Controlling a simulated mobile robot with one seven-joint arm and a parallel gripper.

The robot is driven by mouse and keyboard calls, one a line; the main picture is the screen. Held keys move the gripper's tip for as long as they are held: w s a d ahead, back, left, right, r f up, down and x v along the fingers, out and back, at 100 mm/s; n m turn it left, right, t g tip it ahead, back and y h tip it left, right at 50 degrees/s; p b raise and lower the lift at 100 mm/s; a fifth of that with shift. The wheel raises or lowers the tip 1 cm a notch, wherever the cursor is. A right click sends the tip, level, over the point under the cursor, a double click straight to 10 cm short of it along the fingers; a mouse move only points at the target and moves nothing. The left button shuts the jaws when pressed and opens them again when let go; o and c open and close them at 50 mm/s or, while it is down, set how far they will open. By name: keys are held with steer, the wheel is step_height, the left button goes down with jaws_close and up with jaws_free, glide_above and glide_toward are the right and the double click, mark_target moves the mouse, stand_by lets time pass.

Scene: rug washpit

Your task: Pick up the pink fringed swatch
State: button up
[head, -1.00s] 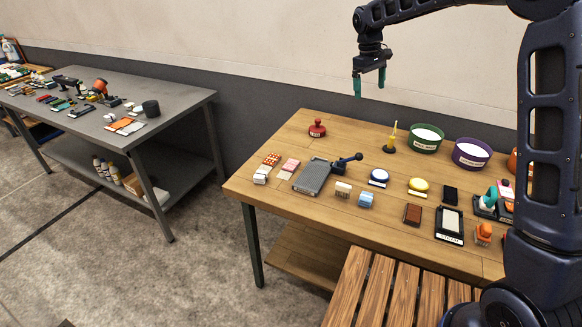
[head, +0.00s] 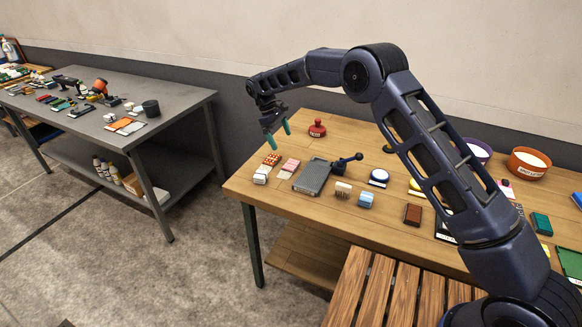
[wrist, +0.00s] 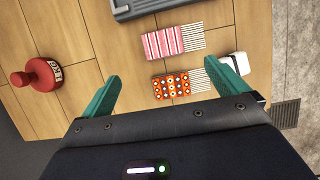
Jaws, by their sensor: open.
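The pink fringed swatch (head: 290,165) lies flat on the wooden table, left of the grey ridged plate. In the wrist view the swatch (wrist: 163,42) shows pink and white stripes, with a pale striped fringe on its right end. My gripper (head: 279,137) is open and empty, above the table's left back part. In the wrist view its green fingers (wrist: 162,70) are spread wide. The orange dotted swatch (wrist: 171,86) lies between the fingers in that view, and the pink one lies just beyond it. Nothing is held.
The orange dotted swatch (head: 272,158) and a white block (head: 260,178) lie close to the pink one, near the table's left edge. The grey ridged plate (head: 312,177) lies to its right. Bare wood lies between stamp and swatches.

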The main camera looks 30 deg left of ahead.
mark_target(290, 164)
steer(key=shift+s+x, duration=0.15)
steer(key=shift+x, duration=2.6)
steer(key=shift+s+x, duration=0.15)
steer(key=shift+x, duration=2.6)
steer(key=shift+c, duration=0.5)
steer(key=c, duration=1)
